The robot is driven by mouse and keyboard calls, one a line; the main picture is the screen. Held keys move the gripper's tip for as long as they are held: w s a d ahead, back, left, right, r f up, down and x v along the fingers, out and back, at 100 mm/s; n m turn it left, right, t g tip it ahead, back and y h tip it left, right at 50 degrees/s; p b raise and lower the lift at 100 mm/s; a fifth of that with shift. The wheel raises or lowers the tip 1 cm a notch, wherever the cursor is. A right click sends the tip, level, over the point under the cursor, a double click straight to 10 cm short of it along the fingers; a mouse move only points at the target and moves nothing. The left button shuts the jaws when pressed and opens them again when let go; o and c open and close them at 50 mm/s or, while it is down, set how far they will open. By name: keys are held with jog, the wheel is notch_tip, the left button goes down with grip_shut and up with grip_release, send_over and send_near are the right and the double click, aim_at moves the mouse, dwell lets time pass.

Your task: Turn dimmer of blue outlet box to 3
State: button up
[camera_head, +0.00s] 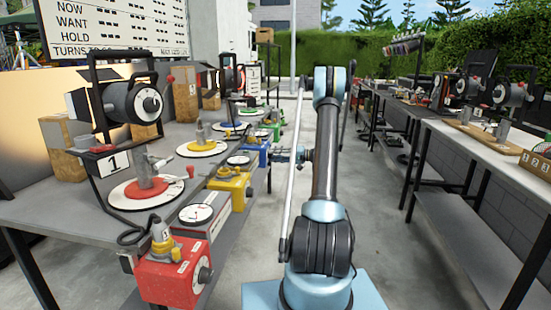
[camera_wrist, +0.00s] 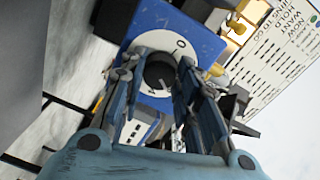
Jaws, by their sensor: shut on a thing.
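The blue outlet box (camera_head: 262,146) sits at the table's front edge in the head view, past the yellow one. In the head view my gripper (camera_head: 301,155) reaches the blue box from the right. The knob is hidden there, and its pointer setting is too small to read.
A red outlet box (camera_head: 170,278) and a yellow outlet box (camera_head: 230,188) stand nearer along the same edge. A green box (camera_head: 273,131) is just beyond. Lamps stand on the table (camera_head: 75,212). A board (camera_head: 115,22) reads NOW, WANT, HOLD. The aisle floor (camera_head: 390,240) is clear.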

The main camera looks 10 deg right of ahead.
jog(key=shift+w+m, duration=0.1)
jog(key=shift+m, duration=0.2)
dwell(0.4)
jog(key=o, duration=1.1)
jog(key=shift+c, duration=0.2)
jog(key=shift+d, duration=0.1)
jog(key=v, duration=1.1)
jog(key=shift+d, duration=0.35)
jog(key=shift+f, duration=0.1)
